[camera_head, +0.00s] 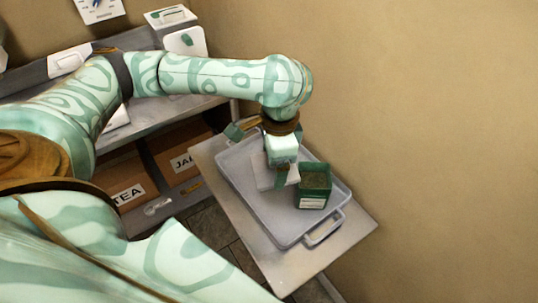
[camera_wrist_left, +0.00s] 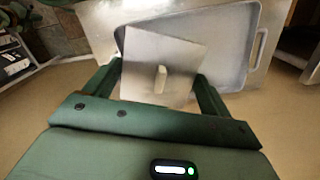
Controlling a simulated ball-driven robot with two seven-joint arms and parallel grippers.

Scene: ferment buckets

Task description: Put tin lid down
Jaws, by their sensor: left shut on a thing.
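The tin lid (camera_wrist_left: 172,52) is a pale square plate with a small upright knob (camera_wrist_left: 160,78). My left gripper (camera_wrist_left: 160,82) has its two fingers either side of the lid and is shut on it. In the head view the gripper (camera_head: 284,176) points down over the grey tray (camera_head: 272,222), and part of the pale lid (camera_head: 263,176) shows beside it. A green square tin (camera_head: 314,183) stands open in the tray, right of the gripper, with dark contents and a white label. I cannot tell whether the lid touches the tray. My right gripper is not in view.
The tray lies on a pale table (camera_head: 353,226), with a handle at its near end. Its near part is clear. Boxes marked TEA (camera_head: 128,193) and JA stand on a shelf at left.

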